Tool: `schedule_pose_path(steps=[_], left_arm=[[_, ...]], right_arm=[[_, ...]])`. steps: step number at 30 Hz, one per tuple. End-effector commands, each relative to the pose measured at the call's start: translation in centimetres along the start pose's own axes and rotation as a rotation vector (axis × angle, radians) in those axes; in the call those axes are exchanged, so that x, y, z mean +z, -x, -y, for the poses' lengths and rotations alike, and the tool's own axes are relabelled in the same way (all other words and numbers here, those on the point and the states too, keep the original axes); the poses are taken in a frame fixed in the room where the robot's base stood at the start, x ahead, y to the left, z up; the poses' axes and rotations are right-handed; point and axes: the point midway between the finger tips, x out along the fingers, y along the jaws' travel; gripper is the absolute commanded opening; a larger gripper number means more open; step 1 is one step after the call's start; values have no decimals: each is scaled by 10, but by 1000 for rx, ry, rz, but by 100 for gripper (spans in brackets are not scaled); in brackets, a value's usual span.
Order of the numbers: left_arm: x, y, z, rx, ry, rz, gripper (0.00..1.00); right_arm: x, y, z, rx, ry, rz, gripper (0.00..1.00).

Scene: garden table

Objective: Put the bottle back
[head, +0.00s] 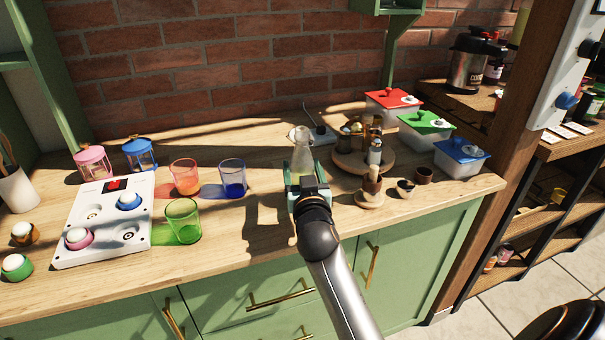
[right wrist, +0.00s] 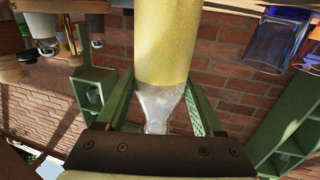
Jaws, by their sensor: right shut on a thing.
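A clear glass bottle (head: 302,158) stands roughly upright at the middle of the wooden counter, in my right gripper (head: 304,180). In the right wrist view the bottle (right wrist: 165,40) shows a yellowish body and a clear, narrower neck between the two green fingers of the right gripper (right wrist: 165,95). The fingers are closed around it. The arm hides the bottle's lower part in the head view, so I cannot tell whether its base touches the counter. My left gripper is not in view.
A round wooden tray (head: 345,163) with bottles stands right of the bottle. Orange (head: 185,178), blue (head: 232,180) and green (head: 183,222) glasses stand to the left, beside a white panel (head: 103,225). Lidded boxes (head: 425,135) line the right. The brick wall (head: 230,60) is behind.

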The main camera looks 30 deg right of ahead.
Motion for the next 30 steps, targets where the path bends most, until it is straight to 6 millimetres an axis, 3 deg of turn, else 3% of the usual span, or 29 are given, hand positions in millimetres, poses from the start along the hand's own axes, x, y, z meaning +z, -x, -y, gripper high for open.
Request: schedule_pose_path(steps=[5, 11, 12, 20, 30], left_arm=[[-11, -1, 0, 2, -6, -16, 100], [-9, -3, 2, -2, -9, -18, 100], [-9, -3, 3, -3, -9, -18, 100], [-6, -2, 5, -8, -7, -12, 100], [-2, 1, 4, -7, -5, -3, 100]], right_arm=[[-3, 1, 0, -1, -1, -7, 0], [1, 1, 0, -1, -1, -6, 0], [3, 1, 0, 0, -1, -1, 70], [2, 0, 0, 0, 0, -1, 99], [-1, 0, 0, 0, 1, -1, 99]])
